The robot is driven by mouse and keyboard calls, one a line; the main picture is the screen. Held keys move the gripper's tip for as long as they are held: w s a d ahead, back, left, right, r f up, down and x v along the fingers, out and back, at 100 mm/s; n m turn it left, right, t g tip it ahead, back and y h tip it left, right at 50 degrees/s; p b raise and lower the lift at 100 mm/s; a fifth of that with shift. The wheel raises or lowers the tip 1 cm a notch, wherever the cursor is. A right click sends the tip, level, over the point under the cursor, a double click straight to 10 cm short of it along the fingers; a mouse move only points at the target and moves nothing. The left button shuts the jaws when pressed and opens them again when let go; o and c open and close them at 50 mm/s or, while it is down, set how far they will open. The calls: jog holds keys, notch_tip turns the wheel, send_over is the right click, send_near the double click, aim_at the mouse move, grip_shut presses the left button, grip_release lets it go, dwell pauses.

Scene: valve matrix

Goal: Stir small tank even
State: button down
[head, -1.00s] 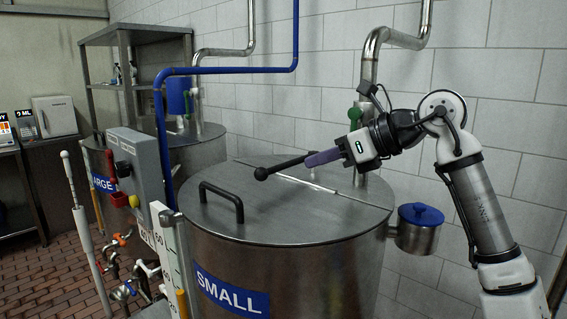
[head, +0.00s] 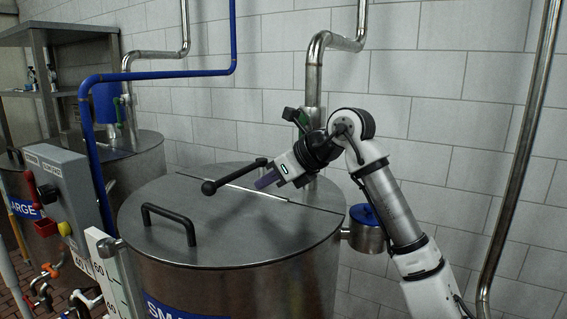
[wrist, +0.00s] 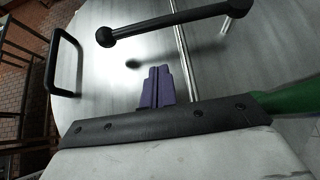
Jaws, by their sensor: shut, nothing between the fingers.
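The small tank (head: 235,285) is a steel drum with a flat lid (head: 185,213), which is closed, hiding the inside. A black lever with a ball end (head: 240,174) stands above the lid; it also crosses the top of the wrist view (wrist: 165,26). My gripper (head: 263,183) is over the lid, just to the right of the lever's ball and below its bar in the head view. In the wrist view its purple fingers (wrist: 157,85) are together and empty, with a visible gap to the lever.
A black lid handle (head: 168,222) is at the lid's front left. A blue-lidded pot (head: 365,232) hangs on the tank's right. A grey control box (head: 68,190) and the large tank (head: 140,165) are left.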

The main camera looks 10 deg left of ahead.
aim_at(238, 174)
jog(key=a, duration=0.1)
jog(key=w+a+p, duration=0.1)
jog(key=a, duration=0.1)
jog(key=w+a+p, duration=0.1)
jog(key=a, duration=0.1)
jog(key=shift+f, duration=0.1)
jog(key=shift+f+b, duration=0.1)
jog(key=shift+b, duration=0.2)
